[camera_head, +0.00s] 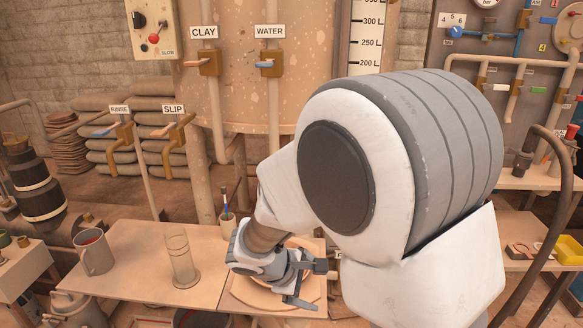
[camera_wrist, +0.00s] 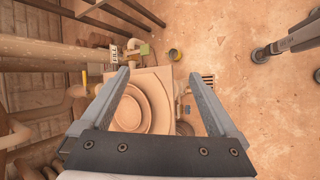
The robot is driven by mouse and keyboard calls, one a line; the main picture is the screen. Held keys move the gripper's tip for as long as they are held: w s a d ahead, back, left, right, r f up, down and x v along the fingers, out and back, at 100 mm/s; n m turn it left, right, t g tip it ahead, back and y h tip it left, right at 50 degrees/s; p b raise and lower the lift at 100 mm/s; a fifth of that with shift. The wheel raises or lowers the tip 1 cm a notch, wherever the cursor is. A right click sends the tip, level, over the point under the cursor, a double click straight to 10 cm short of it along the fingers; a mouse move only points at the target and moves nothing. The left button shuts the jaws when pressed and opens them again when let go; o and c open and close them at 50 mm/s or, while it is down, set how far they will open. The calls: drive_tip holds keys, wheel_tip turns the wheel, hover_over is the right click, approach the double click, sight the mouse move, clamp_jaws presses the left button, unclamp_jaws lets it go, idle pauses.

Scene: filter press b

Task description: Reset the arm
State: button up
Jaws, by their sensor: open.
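My gripper (camera_head: 308,284) is open and empty in the head view, low at the centre above the round tan disc (camera_head: 262,293) on the table. In the wrist view its two fingers (camera_wrist: 161,98) stand wide apart with nothing between them, and the round stepped disc (camera_wrist: 130,108) shows below and beyond them. My arm's big white and grey links fill the right middle of the head view and hide part of the table and the tank behind.
A grey mug (camera_head: 94,252) and a clear glass cylinder (camera_head: 182,262) stand on the table left of my gripper. A cup with brushes (camera_head: 227,222) is behind it. CLAY (camera_head: 209,64) and WATER (camera_head: 269,66) valves are on the tank. A yellow tray (camera_head: 569,251) is far right.

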drive_tip(key=s+d+r+m+t+y, duration=0.1)
drive_tip(key=s+d+r+m+y, duration=0.2)
drive_tip(key=s+d+r+m, duration=0.35)
drive_tip(key=s+d+r+m+y, duration=0.3)
drive_tip(key=s+r+m, duration=0.4)
drive_tip(key=s+r, duration=0.4)
wheel_tip(320, 180, up, 18)
drive_tip(key=p, duration=1.8)
drive_tip(key=shift+s+p, duration=0.4)
drive_tip(key=shift+s, duration=0.05)
